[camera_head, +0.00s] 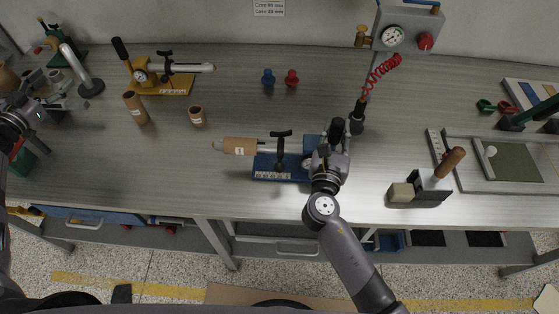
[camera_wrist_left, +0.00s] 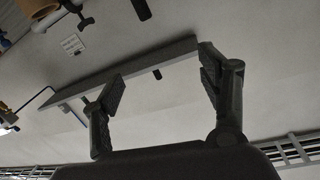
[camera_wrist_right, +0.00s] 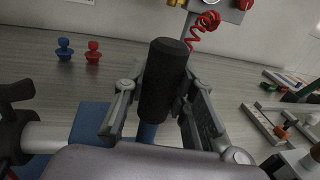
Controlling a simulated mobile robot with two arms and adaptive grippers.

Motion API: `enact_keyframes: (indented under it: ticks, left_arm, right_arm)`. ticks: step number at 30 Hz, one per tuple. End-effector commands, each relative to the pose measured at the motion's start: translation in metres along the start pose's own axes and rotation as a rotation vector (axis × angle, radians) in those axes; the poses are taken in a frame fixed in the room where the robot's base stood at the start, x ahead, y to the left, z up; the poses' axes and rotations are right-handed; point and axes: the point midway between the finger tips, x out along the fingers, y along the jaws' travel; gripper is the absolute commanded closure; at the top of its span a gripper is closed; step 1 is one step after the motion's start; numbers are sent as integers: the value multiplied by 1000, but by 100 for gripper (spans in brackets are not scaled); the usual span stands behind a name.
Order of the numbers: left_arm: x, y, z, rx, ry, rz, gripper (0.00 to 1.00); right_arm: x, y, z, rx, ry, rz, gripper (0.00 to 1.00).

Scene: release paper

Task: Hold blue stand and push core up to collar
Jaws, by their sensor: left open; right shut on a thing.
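The blue stand (camera_head: 285,174) sits mid-table and carries a pale horizontal shaft. A brown cardboard core (camera_head: 240,146) is around the shaft near its left end. Bare shaft shows between the core and the black T-handled part, which I take as the collar (camera_head: 281,150). My right gripper (camera_head: 333,150) is at the stand's right end. In the right wrist view it (camera_wrist_right: 160,98) is shut on the stand's upright black handle (camera_wrist_right: 163,80). My left gripper (camera_head: 20,118) is at the far left edge, away from the stand. In the left wrist view it (camera_wrist_left: 160,85) is open and empty.
A yellow stand (camera_head: 178,84) and two loose brown cores (camera_head: 136,108) (camera_head: 197,116) lie to the left. Blue and red knobs (camera_head: 268,78) (camera_head: 291,78) stand behind. A gauge box with a red coiled hose (camera_head: 382,72) is at the back.

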Motion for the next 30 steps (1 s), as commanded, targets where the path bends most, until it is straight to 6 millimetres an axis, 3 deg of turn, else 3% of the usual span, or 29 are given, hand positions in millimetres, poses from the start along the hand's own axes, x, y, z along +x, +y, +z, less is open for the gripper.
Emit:
enact_keyframes:
  ticks: [1, 9, 14, 18, 24, 30]
  left_arm:
    - [9, 25, 4, 3, -2, 67, 32]
    - [30, 156, 26, 14, -4, 432, 32]
    - [26, 235, 38, 11, 1, 660, 32]
    - [10, 302, 47, -1, 8, 866, 32]
    - [-19, 372, 55, -23, 20, 1110, 32]
    - [-39, 404, 58, -38, 27, 1235, 32]
  right_arm:
    - [0, 0, 0, 0, 0, 0, 100]
    - [0, 0, 0, 0, 0, 0, 100]
    - [0, 0, 0, 0, 0, 0, 100]
    - [0, 0, 0, 0, 0, 0, 100]
    - [0, 0, 0, 0, 0, 0, 100]
    - [0, 0, 0, 0, 0, 0, 100]
